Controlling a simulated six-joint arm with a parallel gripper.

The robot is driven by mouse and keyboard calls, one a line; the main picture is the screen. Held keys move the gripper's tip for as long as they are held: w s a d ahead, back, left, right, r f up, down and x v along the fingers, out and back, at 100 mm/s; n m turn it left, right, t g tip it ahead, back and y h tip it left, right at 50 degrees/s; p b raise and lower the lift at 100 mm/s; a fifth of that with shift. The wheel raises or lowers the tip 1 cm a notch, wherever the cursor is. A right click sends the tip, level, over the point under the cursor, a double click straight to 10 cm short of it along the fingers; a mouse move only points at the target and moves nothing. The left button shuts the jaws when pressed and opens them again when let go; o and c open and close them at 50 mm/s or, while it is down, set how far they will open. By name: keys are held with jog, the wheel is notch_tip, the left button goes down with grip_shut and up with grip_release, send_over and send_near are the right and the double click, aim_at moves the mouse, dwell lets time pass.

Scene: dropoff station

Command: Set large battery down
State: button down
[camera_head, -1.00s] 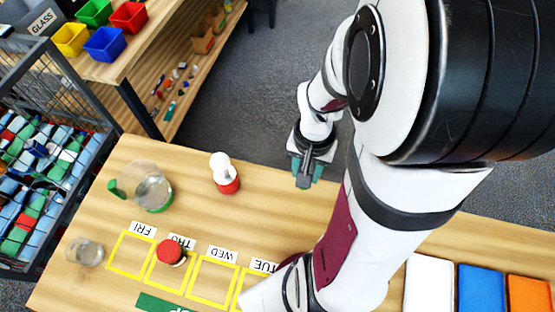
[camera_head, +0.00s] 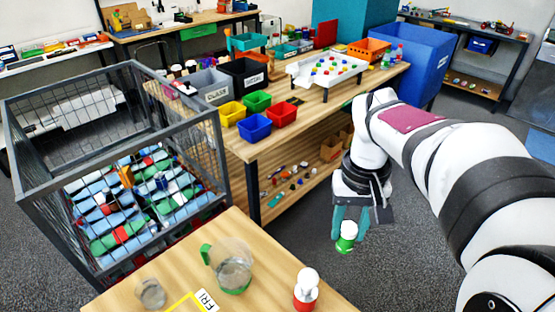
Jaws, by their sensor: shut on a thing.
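My gripper (camera_head: 349,222) has teal fingers and points down, right of centre. It is shut on a small green-and-white cylinder (camera_head: 346,238), which hangs over the grey floor between the fingertips. It may be the large battery, but its upper part is hidden and I cannot tell for sure. No other thing in view is clearly a large battery.
A wooden table (camera_head: 130,300) in front holds a glass jug (camera_head: 232,268), a small glass (camera_head: 151,293) and a red-and-white bottle (camera_head: 306,290). A wire cage (camera_head: 75,215) stands left. A workbench (camera_head: 275,140) behind bears coloured bins, grey and black boxes and a white tray (camera_head: 325,70).

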jog(key=a+f+n, duration=0.3)
jog(key=a+n, duration=0.1)
jog(key=a, duration=0.4)
jog(key=a+f+n, duration=0.3)
jog(key=a, duration=0.6)
jog(key=s+a+f+n, duration=0.1)
jog(key=s+a+f, duration=0.2)
jog(key=a+f, duration=0.2)
jog(key=s+a+f+n, duration=0.2)
jog(key=s+a+f, duration=0.2)
jog(key=a+f, duration=0.2)
jog(key=s+a+f+n, duration=0.2)
jog(key=s+a+f, duration=0.2)
jog(key=a, duration=0.3)
jog(key=shift+s+a+f, duration=0.15)
jog(key=shift+a+f, duration=0.25)
jog(key=shift+f, duration=0.4)
jog(key=shift+f, duration=0.15)
jog(key=shift+c, duration=2.4)
grip_release()
